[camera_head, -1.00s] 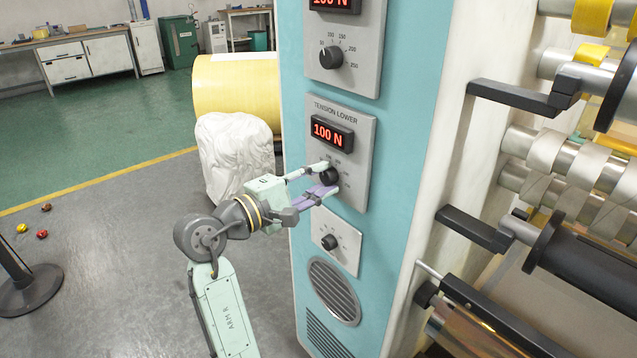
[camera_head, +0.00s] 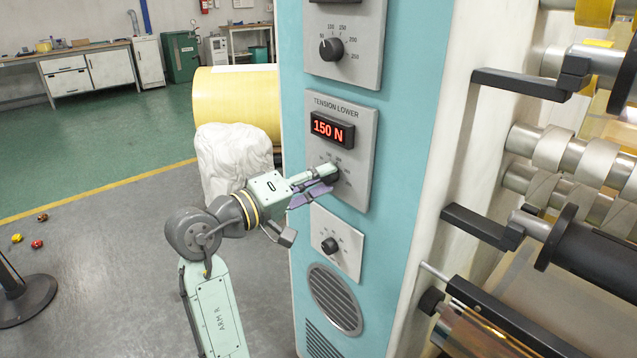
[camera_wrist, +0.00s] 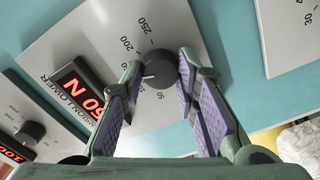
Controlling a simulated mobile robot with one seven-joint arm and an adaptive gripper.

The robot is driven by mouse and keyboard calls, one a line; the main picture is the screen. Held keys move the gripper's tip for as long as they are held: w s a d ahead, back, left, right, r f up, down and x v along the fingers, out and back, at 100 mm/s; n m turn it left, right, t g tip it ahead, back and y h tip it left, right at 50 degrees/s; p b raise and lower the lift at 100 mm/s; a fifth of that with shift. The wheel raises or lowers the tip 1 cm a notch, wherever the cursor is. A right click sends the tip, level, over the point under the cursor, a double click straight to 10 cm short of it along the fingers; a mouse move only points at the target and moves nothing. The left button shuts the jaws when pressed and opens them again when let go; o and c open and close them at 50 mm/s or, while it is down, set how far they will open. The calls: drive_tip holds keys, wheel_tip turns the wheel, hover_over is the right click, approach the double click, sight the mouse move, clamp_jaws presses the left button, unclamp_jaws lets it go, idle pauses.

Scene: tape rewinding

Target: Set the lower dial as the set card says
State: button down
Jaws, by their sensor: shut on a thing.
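The lower dial (camera_wrist: 161,68) is a black knob on a grey plate marked TENSION LOWER (camera_head: 336,107). Its red display (camera_head: 332,129) reads 150 N. My gripper (camera_head: 326,180) is at the dial and shut on it, partly hiding it in the head view. In the wrist view the two purple-padded fingers (camera_wrist: 160,80) lie on either side of the knob, and the numbers 50, 200 and 250 show around it. The set card is not seen in these frames.
The upper dial (camera_head: 331,49) is on a plate above. A smaller knob (camera_head: 330,244) is on a plate below. Rollers and black brackets (camera_head: 480,227) stand to the right. A white covered bundle (camera_head: 235,158) and a yellow roll (camera_head: 238,98) stand behind on the left.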

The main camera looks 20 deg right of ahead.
idle(0.3)
drive_tip(key=c, duration=1.2)
unclamp_jaws()
drive_tip(key=shift+c, duration=0.2)
drive_tip(key=v, duration=1.2)
